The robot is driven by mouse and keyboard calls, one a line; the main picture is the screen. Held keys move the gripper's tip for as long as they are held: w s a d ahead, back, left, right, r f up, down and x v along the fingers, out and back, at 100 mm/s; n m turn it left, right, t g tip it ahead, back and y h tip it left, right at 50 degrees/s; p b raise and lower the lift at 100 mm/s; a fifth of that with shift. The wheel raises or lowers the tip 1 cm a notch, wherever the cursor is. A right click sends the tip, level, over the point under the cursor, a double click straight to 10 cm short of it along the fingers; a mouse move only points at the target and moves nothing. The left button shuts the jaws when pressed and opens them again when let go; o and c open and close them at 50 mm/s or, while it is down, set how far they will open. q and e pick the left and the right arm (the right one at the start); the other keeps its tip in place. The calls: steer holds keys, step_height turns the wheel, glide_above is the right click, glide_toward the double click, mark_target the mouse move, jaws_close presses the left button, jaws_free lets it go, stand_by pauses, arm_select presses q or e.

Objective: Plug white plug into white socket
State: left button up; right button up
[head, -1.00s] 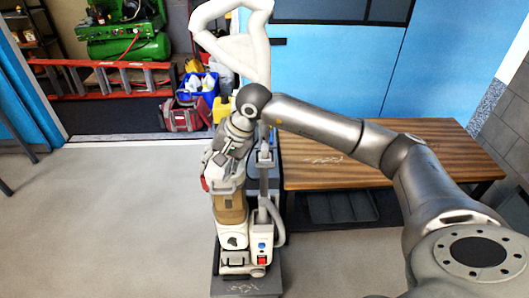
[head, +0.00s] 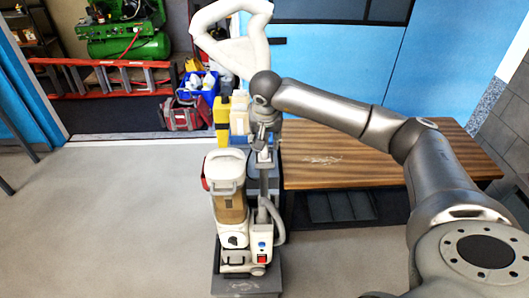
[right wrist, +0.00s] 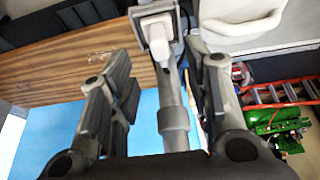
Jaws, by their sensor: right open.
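A small white block, which looks like the white plug or the white socket, sits in a grey square holder at the top of a grey post; it shows in the right wrist view (right wrist: 157,35) and in the head view (head: 263,157). I cannot tell which of the two it is. My right gripper (head: 265,132) is just above and behind this post in the head view. In the right wrist view my right gripper (right wrist: 162,85) is open, with the post showing between its fingers and nothing clearly held. My left gripper is not in view.
A white and tan upright vacuum (head: 230,205) stands left of the post on a dark base (head: 247,287). A wooden bench (head: 380,172) is to the right. A yellow container (head: 222,117) and a red bag (head: 183,115) stand behind. The floor at left is clear.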

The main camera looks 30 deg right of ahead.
mark_target(265, 148)
steer(key=shift+x, duration=0.8)
steer(key=shift+w+f+p, duration=0.1)
steer(key=shift+f+p, duration=0.1)
steer(key=shift+p, duration=0.35)
steer(key=p+x, duration=0.2)
steer(key=x, duration=0.1)
steer(key=shift+w+d+f, duration=0.1)
steer(key=shift+f, duration=0.1)
steer(key=shift+w+d+f, duration=0.15)
steer(key=shift+w+f, duration=0.05)
steer(key=shift+f, duration=0.35)
jaws_close()
